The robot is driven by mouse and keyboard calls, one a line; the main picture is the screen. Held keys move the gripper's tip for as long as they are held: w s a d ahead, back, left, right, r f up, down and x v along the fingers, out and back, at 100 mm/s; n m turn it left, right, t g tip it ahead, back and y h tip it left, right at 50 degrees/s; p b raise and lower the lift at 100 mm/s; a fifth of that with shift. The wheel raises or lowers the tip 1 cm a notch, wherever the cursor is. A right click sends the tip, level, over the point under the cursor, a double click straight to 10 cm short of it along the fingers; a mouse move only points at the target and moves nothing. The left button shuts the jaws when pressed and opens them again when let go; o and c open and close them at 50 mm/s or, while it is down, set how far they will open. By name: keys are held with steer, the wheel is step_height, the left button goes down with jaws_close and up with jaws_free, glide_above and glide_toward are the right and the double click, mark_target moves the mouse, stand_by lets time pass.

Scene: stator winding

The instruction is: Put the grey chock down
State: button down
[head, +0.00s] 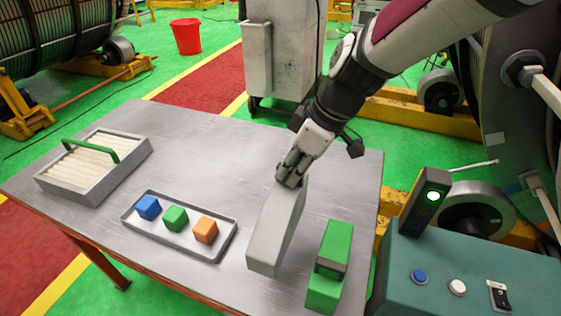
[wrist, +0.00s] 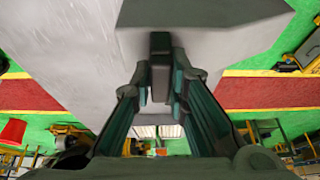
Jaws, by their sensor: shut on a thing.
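The grey chock (head: 275,235) is a long pale block near the right end of the metal table. My gripper (head: 291,178) is shut on its far upper end in the head view. In the wrist view the fingers (wrist: 160,95) close around a narrow grey part, and a darker grey block (wrist: 205,14), apparently the chock, fills the top of the picture. The chock's lower end is close to the table top (head: 215,150); I cannot tell whether it touches. My fingers hide part of the grasped end.
A green block with a dark band (head: 330,268) stands just right of the chock. A shallow tray (head: 150,229) with blue, green and orange cubes lies to the left. A grey box with a green handle (head: 95,168) stands farther left. A teal control console (head: 455,265) adjoins the right side.

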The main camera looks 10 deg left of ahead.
steer(key=shift+f, duration=4.3)
steer(key=c, duration=1.6)
jaws_free()
steer(key=shift+o, duration=0.2)
steer(key=v, duration=1.2)
steer(key=shift+r, duration=0.3)
steer(key=s+d+r+m+t+h, duration=0.2)
steer(key=s+d+r+m, duration=0.1)
steer(key=s+d+m, duration=0.5)
steer(key=s+d+r+m+t+h, duration=0.2)
steer(key=s+d+r+m, duration=0.2)
steer(key=s+d+m, duration=0.4)
steer(key=d, duration=0.6)
steer(key=shift+d+r+t+h, duration=0.25)
steer(key=shift+r+t+h, duration=0.05)
steer(key=shift+r+h, duration=0.1)
